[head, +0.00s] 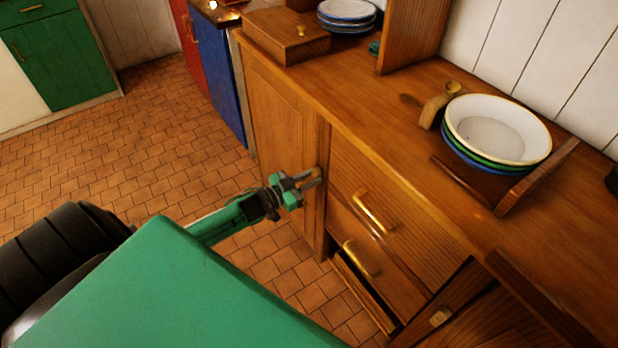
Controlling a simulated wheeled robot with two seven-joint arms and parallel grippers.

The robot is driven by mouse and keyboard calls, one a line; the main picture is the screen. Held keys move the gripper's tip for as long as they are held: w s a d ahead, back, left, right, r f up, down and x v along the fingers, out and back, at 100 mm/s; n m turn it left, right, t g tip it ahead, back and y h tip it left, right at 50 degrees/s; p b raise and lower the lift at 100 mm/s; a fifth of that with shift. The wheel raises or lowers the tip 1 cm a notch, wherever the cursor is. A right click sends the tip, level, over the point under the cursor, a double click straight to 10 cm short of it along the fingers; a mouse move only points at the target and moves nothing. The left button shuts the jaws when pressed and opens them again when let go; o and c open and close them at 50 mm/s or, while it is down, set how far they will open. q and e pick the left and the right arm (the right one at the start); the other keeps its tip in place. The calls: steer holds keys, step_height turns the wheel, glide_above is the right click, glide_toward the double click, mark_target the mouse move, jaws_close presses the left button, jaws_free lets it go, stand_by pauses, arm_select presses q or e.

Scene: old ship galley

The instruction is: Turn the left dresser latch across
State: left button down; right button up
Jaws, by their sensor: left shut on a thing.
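The wooden dresser (420,85) runs across the right of the head view. Its left door (275,115) looks closed. The left latch (316,173), a small light wooden piece, sits at that door's right edge beside the drawers. My left gripper (303,183) reaches in from the left and is shut on the latch. Its fingers cover part of the latch, so its exact angle is hard to tell. My right gripper is not in view.
Two brass-handled drawers (378,240) are right of the latch, with a partly open drawer (362,290) low down. Another door (465,310) at bottom right stands ajar. Stacked bowls (495,130) and a wooden box (285,38) stand on top. The tiled floor (120,160) is clear at left.

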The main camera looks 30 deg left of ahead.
arm_select(q)
steer(key=m, duration=0.2)
steer(key=shift+m, duration=0.3)
steer(key=m, duration=0.2)
steer(key=shift+s+d+m+p, duration=0.1)
steer(key=shift+d+m+p, duration=0.05)
steer(key=shift+m+p, duration=0.2)
steer(key=m, duration=0.3)
steer(key=m+b, duration=0.1)
steer(key=m, duration=0.3)
steer(key=m+b, duration=0.1)
steer(key=m, duration=0.3)
steer(key=shift+s+d+f, duration=0.1)
steer(key=shift+d+f, duration=0.05)
steer(key=shift+f, duration=0.25)
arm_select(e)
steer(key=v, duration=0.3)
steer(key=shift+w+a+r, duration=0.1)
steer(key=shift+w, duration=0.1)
arm_select(q)
steer(key=c, duration=1.2)
jaws_free()
steer(key=shift+c, duration=0.2)
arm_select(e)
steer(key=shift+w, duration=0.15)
